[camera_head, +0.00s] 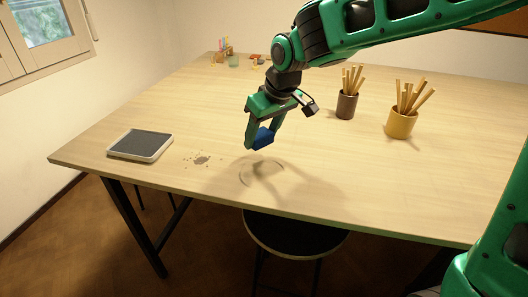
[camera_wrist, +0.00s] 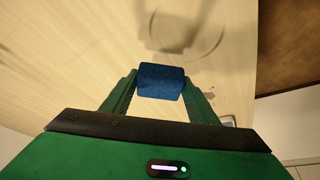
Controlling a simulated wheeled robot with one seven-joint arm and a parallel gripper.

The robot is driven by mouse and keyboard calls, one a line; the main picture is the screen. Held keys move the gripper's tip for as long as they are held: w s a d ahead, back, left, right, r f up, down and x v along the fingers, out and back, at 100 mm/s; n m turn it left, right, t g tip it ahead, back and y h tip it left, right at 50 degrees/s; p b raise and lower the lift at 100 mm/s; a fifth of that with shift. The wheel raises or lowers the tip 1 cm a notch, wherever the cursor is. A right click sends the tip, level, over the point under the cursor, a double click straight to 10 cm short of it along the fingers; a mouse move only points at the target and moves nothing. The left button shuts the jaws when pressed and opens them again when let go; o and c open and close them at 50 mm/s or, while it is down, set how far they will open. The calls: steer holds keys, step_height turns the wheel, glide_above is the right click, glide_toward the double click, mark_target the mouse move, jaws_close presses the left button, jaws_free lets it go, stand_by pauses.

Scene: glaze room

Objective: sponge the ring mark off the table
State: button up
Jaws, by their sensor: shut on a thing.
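My gripper (camera_head: 262,143) is shut on a blue sponge (camera_head: 263,137). It holds the sponge above the table, up and slightly behind the ring mark in the head view. The wrist view shows the sponge (camera_wrist: 161,81) between both fingers. The ring mark (camera_head: 262,172) is a faint grey ring on the pale wooden table (camera_head: 330,170), near its front edge. My arm's shadow falls around it. In the wrist view a curved grey mark (camera_wrist: 208,50) shows beyond the sponge, mixed with shadow.
A grey-topped tray (camera_head: 141,144) lies at the left, with a dark speckled spot (camera_head: 202,160) beside it. A dark cup (camera_head: 347,105) and a yellow cup (camera_head: 402,123) hold sticks at the right. Small items (camera_head: 226,54) stand at the back. A stool (camera_head: 295,236) is below the front edge.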

steer(key=shift+r, duration=1.35)
steer(key=shift+s, duration=0.1)
